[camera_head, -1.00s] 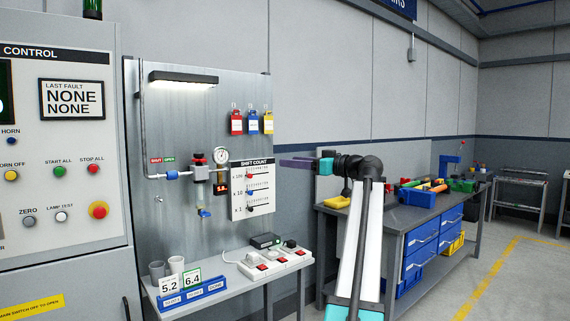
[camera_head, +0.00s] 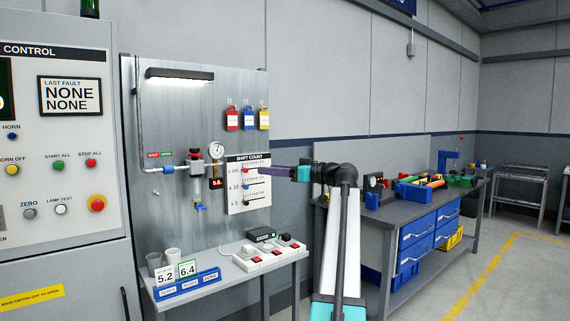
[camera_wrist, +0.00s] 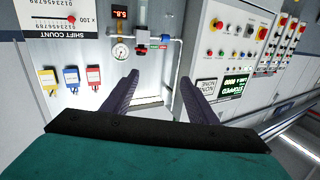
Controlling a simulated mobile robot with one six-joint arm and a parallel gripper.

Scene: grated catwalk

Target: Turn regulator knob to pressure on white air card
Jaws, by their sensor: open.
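The regulator (camera_head: 196,168) is on the grey wall panel, with a dark knob (camera_head: 196,154) on top. A round gauge (camera_head: 216,150) and a small red-digit display (camera_head: 216,183) sit to its right. In the wrist view the regulator (camera_wrist: 141,42) and gauge (camera_wrist: 119,52) lie beyond the fingers. Two cards stand on the shelf: a 5.2 card (camera_head: 166,275) and a green-edged 6.4 card (camera_head: 187,269); their small labels are unreadable. My gripper (camera_head: 249,169) is open and empty, to the right of the regulator and in front of the shift count board. Its spread fingers show in the wrist view (camera_wrist: 158,88).
The shift count board (camera_head: 236,195) lies between my gripper and the regulator in the picture. A blue-handled valve (camera_head: 168,169) is on the pipe at left. Red, blue and yellow tags (camera_head: 248,118) hang above. A power strip (camera_head: 268,257) lies on the shelf below.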

